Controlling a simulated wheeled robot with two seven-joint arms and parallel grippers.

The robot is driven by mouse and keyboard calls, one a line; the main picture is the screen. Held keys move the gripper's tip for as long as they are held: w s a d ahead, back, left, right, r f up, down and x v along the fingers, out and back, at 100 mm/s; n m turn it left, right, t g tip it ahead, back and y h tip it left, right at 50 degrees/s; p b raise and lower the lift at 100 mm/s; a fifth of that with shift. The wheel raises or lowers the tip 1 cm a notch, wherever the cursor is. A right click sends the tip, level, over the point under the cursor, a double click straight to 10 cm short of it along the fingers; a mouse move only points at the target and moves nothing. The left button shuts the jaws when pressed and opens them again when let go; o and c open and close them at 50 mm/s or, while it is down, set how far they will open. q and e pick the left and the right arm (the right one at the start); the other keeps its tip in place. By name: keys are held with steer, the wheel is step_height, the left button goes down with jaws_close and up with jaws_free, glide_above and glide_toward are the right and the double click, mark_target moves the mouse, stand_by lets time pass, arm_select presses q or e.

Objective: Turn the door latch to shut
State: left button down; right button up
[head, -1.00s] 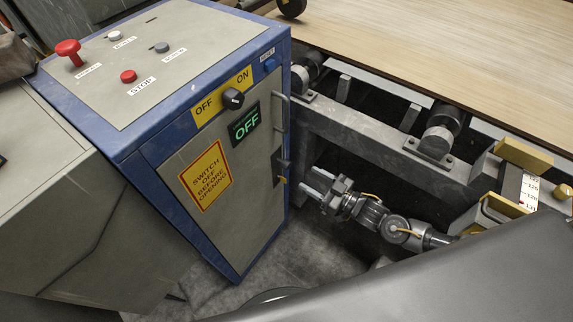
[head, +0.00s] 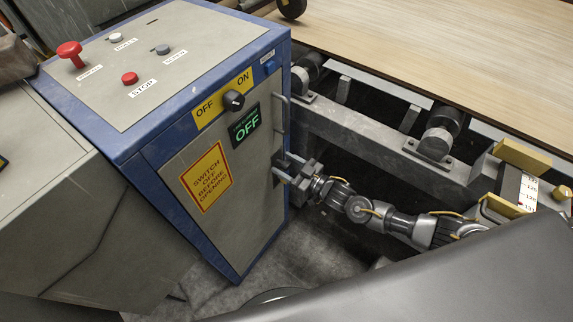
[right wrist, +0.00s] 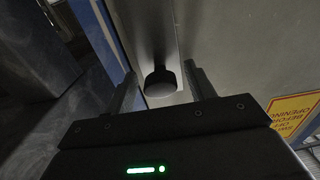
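The door latch (right wrist: 161,83) shows in the right wrist view as a dark knob or lever end on a metal plate, near the door's edge. In the head view the latch is mostly hidden behind my gripper. My right gripper (head: 283,169) is at the latch on the cabinet door (head: 205,215). In the right wrist view my right gripper (right wrist: 160,72) is open, one finger on each side of the latch, with a gap on both sides. The latch's exact angle is hard to tell. My left gripper is not in view.
A door handle (head: 281,113) stands out above the latch. A conveyor frame (head: 375,140) runs behind my right arm. Red buttons sit on the cabinet top.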

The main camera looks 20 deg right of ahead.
steer(key=c, duration=0.9)
steer(key=shift+c, duration=0.2)
